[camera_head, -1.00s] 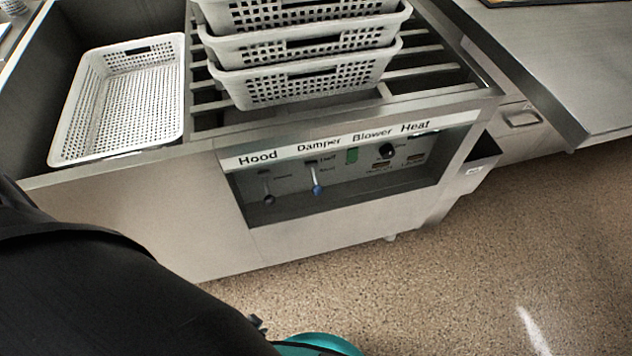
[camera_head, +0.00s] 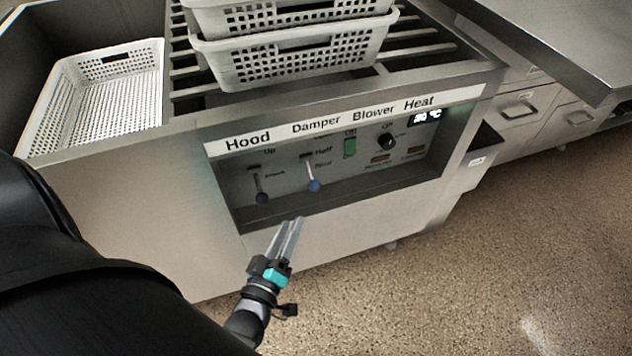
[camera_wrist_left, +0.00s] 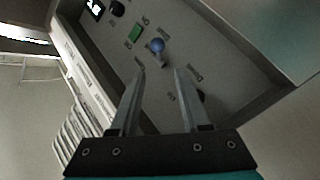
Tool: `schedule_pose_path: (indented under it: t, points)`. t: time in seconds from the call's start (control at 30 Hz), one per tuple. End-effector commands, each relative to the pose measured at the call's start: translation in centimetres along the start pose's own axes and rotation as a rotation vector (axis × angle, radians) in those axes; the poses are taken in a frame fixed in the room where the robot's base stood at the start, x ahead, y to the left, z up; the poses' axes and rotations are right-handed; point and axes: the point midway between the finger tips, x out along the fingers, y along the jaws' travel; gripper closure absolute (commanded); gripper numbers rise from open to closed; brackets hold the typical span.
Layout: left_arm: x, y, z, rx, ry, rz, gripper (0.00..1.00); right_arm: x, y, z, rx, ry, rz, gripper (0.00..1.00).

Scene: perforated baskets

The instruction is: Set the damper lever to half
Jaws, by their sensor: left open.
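The damper lever (camera_head: 313,184) has a blue knob and sits under the "Damper" label on the recessed control panel. It hangs downward from its slot, with "Half" printed beside the upper part. In the left wrist view the blue knob (camera_wrist_left: 157,46) is ahead of the fingertips, near the middle. My left gripper (camera_head: 295,222) is in front of the panel, below the lever and apart from it. Its two fingers (camera_wrist_left: 160,72) are spread with nothing between them. My right gripper does not show.
A dark-knobbed hood lever (camera_head: 262,197) hangs left of the damper lever. A green blower switch (camera_head: 350,147) and a black heat knob (camera_head: 386,141) are to the right. The recess has a protruding lower ledge (camera_head: 340,207). White perforated baskets (camera_head: 300,58) stand on the slats above.

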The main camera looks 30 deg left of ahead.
Motion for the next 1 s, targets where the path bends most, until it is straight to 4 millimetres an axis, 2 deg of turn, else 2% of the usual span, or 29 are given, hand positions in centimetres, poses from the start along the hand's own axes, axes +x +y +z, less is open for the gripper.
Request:
schedule_pose_path:
  t: [0.13,0.23,0.7,0.93,1.0]
  points:
    - [0.6,0.2,-0.6,-0.015,0.026,0.011,0.54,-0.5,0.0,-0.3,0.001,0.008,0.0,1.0]
    - [1.8,0.2,-0.6,-0.015,0.026,0.012,0.54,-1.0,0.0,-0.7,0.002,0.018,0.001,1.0]
    - [9.6,0.2,-0.6,-0.012,0.023,0.011,0.54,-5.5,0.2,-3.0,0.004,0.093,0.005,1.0]
    - [12.6,0.2,-0.7,-0.011,0.022,0.01,0.54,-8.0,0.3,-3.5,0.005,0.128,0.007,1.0]
    - [13.5,0.2,-0.7,-0.011,0.023,0.01,0.54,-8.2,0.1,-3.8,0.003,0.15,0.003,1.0]
